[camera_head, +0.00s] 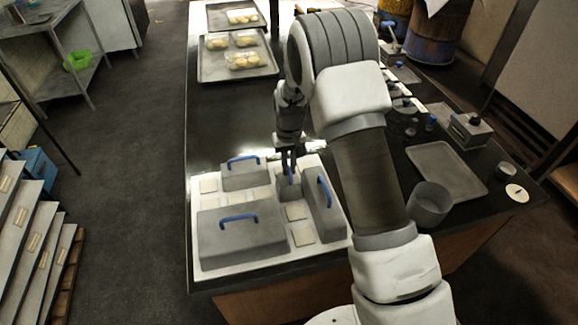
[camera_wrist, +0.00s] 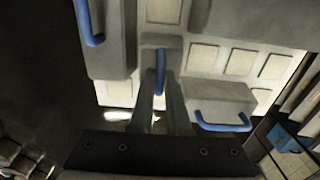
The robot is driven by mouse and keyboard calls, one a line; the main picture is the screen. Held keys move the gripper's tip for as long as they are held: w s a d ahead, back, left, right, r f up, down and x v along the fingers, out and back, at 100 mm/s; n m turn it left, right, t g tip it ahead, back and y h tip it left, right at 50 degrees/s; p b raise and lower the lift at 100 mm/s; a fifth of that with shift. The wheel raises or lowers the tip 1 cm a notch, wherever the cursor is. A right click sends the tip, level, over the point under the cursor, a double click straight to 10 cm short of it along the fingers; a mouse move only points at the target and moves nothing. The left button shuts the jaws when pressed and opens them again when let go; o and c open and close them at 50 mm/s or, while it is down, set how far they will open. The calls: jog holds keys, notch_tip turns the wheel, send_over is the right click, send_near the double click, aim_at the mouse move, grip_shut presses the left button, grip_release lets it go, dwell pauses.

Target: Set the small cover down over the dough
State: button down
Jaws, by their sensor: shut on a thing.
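My gripper (camera_head: 288,162) points down over the white board (camera_head: 262,261) and is shut on the blue handle of the small grey cover (camera_head: 288,187). In the wrist view, my fingers (camera_wrist: 160,98) sit on either side of that handle, with the small cover (camera_wrist: 150,42) beyond. Pale square dough pieces lie on the board, such as one (camera_head: 303,234) in front and others (camera_wrist: 202,56) in the wrist view. The small cover hides whatever is beneath it. I cannot tell whether it touches the board or hangs just above it.
Three larger grey covers with blue handles stand close around: a wide one (camera_head: 235,248), a narrow one (camera_head: 326,215) at right and one (camera_head: 240,180) behind. An empty tray (camera_head: 447,172) and grey pot (camera_head: 429,205) are at right. Bare dark tabletop (camera_head: 225,115) lies behind the board.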

jog(key=shift+f, duration=0.25)
jog(key=c, duration=0.8)
grip_release()
notch_tip(320, 180, up, 18)
jog(key=b, duration=0.1)
jog(key=s+d+r+t, duration=0.1)
jog(key=s+d+r, duration=0.3)
jog(key=s+r, duration=0.25)
jog(key=s+d+r+t, duration=0.1)
jog(key=s+d, duration=0.1)
jog(key=s, duration=0.6)
jog(key=s+d+r+m+t, duration=0.1)
jog(key=s+d+r+t, duration=0.1)
jog(key=s, duration=0.5)
jog(key=s+d+r+m+t, duration=0.1)
jog(key=s+d, duration=0.2)
jog(key=s, duration=0.5)
jog(key=shift+s+r+t, duration=0.3)
jog(key=shift+r, duration=0.05)
